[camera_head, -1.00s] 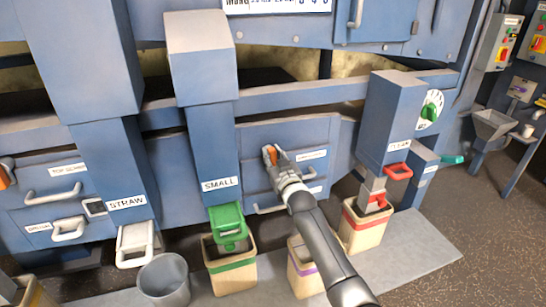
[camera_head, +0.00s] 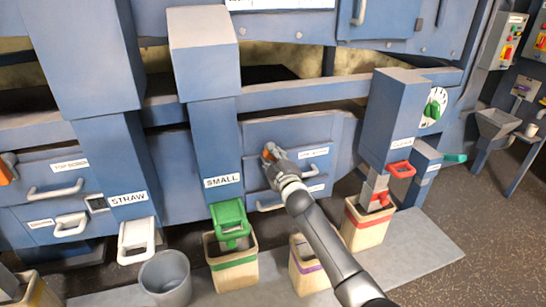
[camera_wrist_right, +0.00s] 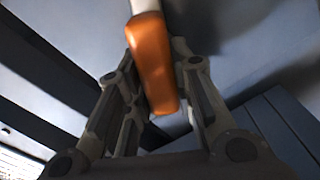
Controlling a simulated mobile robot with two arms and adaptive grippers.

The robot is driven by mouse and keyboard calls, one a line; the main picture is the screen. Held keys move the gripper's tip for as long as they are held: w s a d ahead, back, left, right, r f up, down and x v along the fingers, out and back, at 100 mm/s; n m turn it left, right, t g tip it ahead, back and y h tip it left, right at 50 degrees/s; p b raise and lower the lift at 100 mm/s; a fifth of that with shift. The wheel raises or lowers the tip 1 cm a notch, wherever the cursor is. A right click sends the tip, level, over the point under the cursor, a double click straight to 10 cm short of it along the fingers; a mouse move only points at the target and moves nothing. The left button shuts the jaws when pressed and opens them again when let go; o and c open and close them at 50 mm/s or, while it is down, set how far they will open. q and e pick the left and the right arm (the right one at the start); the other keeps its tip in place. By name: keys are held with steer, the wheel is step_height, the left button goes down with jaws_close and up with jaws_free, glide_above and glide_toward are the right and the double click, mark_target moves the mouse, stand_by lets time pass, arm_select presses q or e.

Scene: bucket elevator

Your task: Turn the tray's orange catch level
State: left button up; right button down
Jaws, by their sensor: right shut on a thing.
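The orange catch (camera_wrist_right: 153,62) sits between the two fingers of my right gripper (camera_wrist_right: 160,105) in the right wrist view, its long side running along the fingers. In the head view my right gripper (camera_head: 272,157) is at the upper left of the blue tray front (camera_head: 300,133), between the SMALL and the right-hand spouts. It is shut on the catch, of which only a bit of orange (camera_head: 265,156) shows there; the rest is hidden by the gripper. The catch looks tilted in the head view. My left gripper is not in view.
A pale tray handle (camera_head: 268,205) is just below my right gripper. The SMALL spout (camera_head: 213,150) stands close to its left. Below are a green-banded bin (camera_head: 232,276), a purple-banded bin (camera_head: 308,272), a red-banded bin (camera_head: 365,228) and a grey bucket (camera_head: 166,280).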

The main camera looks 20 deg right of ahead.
steer(key=n, duration=0.6)
steer(key=shift+a+f+b, duration=0.1)
steer(key=shift+f+b, duration=0.25)
steer(key=shift+f, duration=0.05)
stand_by(0.3)
steer(key=c, duration=1.2)
jaws_free()
steer(key=shift+c, duration=0.2)
steer(key=shift+s, duration=0.15)
steer(key=s, duration=1.1)
steer(key=shift+s+d, duration=0.25)
steer(key=shift+s, duration=0.15)
